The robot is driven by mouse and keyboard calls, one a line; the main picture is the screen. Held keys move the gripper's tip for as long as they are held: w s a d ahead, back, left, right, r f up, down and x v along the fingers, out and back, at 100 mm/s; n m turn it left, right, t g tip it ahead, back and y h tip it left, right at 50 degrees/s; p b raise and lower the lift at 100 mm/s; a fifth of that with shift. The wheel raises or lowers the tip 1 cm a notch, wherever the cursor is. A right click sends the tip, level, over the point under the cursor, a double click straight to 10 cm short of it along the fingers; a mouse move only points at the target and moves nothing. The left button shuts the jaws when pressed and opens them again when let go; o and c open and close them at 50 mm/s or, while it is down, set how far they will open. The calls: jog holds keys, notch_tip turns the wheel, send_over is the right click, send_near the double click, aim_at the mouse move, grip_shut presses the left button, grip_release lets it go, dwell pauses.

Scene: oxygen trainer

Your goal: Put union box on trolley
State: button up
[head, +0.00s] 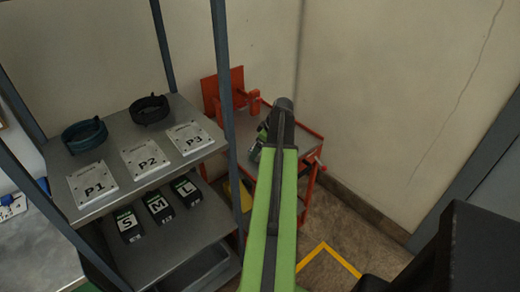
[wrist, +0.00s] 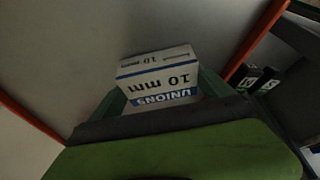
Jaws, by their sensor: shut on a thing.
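The union box (wrist: 158,75) is a small white and blue carton, printed "UNIONS 10 mm", seen upside down in the wrist view. My gripper (wrist: 160,92) is shut on it, with green fingers at its two sides. The trolley (head: 302,139) is red-framed with a grey top and stands in the corner; my gripper and arm are over it in the head view and cover part of it. In the wrist view the grey trolley top (wrist: 85,55) with orange-red rails lies behind the box. I cannot tell whether the box touches it. The head view does not clearly show the box.
A metal shelf rack (head: 165,130) stands left of the trolley, with plates marked P1, P2 and P3, two coiled bands, and black boxes marked S, M and L below. Its post (head: 224,90) is close to the trolley. Walls close off the back and right.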

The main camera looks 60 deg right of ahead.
jog(key=o, duration=1.4)
jog(key=p+v, duration=1.1)
jog(key=v, duration=0.1)
jog(key=shift+r+p, duration=0.2)
jog(key=shift+p, duration=0.1)
